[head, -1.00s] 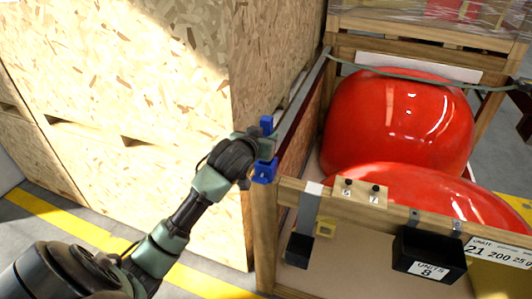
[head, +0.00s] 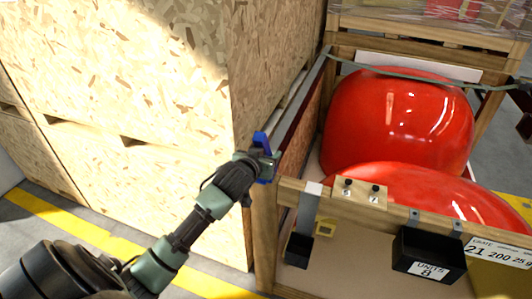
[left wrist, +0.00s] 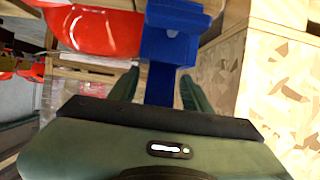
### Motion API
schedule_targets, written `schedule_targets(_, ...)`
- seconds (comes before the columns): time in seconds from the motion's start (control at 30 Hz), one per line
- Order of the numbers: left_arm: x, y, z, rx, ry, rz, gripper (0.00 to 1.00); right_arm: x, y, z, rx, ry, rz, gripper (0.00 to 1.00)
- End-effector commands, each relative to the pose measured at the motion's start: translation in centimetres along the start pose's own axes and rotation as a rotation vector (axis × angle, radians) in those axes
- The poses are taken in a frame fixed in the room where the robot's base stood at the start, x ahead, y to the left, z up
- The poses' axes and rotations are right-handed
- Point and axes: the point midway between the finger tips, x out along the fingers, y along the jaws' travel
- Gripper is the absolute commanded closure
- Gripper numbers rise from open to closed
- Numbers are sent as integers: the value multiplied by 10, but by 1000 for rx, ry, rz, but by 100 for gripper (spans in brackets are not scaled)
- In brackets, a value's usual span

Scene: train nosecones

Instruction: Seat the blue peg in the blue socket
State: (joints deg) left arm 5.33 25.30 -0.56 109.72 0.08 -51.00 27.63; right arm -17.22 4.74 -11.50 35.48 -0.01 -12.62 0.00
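My left gripper (head: 263,160) is at the top of the crate's near left corner post. Blue parts show above and below its tip in the head view. I take the blue peg (head: 261,140) to be the blue piece held in it, as it moves with the hand. In the left wrist view a blue bar (left wrist: 161,82) runs between the two green fingers, with a wider blue block at its far end. I cannot tell the blue socket apart from the peg; it may be hidden by the gripper. My right gripper is not in view.
Red nosecones (head: 397,120) fill the crate. A tall chipboard crate (head: 130,90) stands close on the left.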

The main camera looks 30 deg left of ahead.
Motion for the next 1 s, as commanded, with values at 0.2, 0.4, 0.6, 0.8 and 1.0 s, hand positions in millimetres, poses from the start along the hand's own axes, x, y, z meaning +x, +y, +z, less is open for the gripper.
schedule_targets(0.2, -6, -1, -3, 1, 8, 0, 51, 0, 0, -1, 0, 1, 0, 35)
schedule_targets(0.4, -40, -1, -3, 2, 11, 0, 51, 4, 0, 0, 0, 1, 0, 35)
schedule_targets(0.6, -84, 0, -3, 1, 11, 1, 51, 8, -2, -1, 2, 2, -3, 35)
schedule_targets(0.8, -112, 0, -4, 1, 10, 0, 51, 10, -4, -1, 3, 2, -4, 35)
schedule_targets(1.0, -121, -1, -5, 1, 11, -1, 51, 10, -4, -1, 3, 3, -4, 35)
